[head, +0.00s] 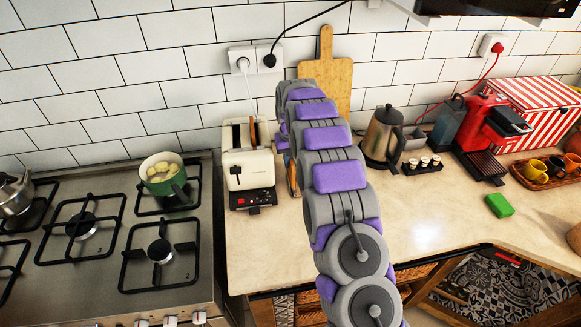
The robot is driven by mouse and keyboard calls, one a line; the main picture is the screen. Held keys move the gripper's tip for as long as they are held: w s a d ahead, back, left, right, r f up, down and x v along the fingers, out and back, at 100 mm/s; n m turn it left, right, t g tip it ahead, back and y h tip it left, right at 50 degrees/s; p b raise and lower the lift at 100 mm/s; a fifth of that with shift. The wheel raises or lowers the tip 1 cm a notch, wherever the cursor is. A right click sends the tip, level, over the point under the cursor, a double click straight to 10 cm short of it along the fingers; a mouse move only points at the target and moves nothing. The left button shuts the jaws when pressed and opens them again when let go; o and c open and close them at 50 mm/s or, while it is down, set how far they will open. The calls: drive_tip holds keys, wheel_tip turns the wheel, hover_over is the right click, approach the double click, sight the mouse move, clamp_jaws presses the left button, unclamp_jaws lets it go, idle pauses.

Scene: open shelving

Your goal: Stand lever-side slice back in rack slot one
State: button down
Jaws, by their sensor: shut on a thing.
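The cream toaster (249,168) stands on the counter left of my arm, with red-lit controls low on its front. A brown, bread-like edge (253,134) shows at the back of its top; I cannot tell whether it is in a slot. A narrow orange-brown thing (291,176) shows between the toaster and my arm, mostly covered by the arm. It may be a slice or part of a rack; I cannot tell which. My arm rises from the bottom and bends down near the wall. My gripper is hidden behind it, and I cannot make out the rack's slots.
A wooden cutting board (327,75) leans on the wall behind my arm. A kettle (382,137) stands close to its right. The hob with a green pot (169,185) is at left. A green sponge (499,205) lies at right. The front counter is clear.

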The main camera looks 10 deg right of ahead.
wheel_tip(320, 180, down, 2)
drive_tip(key=shift+f, duration=0.25)
drive_tip(key=c, duration=1.1)
unclamp_jaws()
